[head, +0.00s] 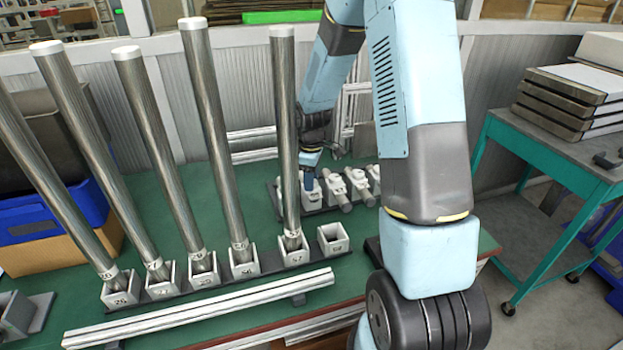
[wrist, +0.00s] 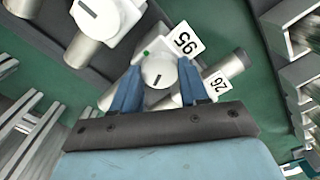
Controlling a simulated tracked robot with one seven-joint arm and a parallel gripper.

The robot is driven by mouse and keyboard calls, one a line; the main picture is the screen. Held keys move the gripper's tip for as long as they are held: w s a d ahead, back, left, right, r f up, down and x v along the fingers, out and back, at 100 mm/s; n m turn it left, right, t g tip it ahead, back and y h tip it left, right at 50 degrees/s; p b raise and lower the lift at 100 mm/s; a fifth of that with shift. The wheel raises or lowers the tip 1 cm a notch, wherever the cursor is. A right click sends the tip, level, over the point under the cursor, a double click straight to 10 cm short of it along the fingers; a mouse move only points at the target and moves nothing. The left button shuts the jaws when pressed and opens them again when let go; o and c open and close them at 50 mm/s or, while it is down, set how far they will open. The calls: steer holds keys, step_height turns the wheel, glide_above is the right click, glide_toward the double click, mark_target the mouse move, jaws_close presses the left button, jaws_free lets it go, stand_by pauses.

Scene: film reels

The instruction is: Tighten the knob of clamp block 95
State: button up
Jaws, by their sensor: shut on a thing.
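Clamp block 95 shows in the wrist view by its white tag (wrist: 185,40) reading 95. Its round white knob (wrist: 158,72) has a short dark mark and sits between my fingertips. A small green dot (wrist: 147,52) is on the block just above the knob, and the mark does not point straight at it. My gripper (wrist: 156,80) is shut on the knob, one blue finger on each side. In the head view my gripper (head: 311,168) reaches down onto the left end of the clamp row, hiding most of the knob. A grey cylinder (wrist: 236,61) with tag 26 (wrist: 217,83) lies at the block.
Other clamp blocks (head: 357,182) with knobs stand just right in the head view; one white knob (wrist: 107,14) is close by in the wrist view. Tall metal tubes (head: 287,130) stand in numbered square holders at front left. A silver rail (head: 200,308) lies in front.

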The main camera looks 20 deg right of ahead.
steer(key=m, duration=0.6)
steer(key=shift+w+a+r, duration=0.1)
steer(key=shift+w, duration=0.05)
steer(key=m, duration=0.5)
steer(key=shift+m, duration=0.4)
steer(key=m, duration=0.5)
steer(key=shift+m, duration=0.3)
steer(key=m, duration=0.5)
steer(key=shift+m, duration=0.3)
steer(key=o, duration=1.1)
steer(key=shift+c, duration=0.2)
step_height(320, 180, up, 14)
steer(key=shift+f, duration=0.2)
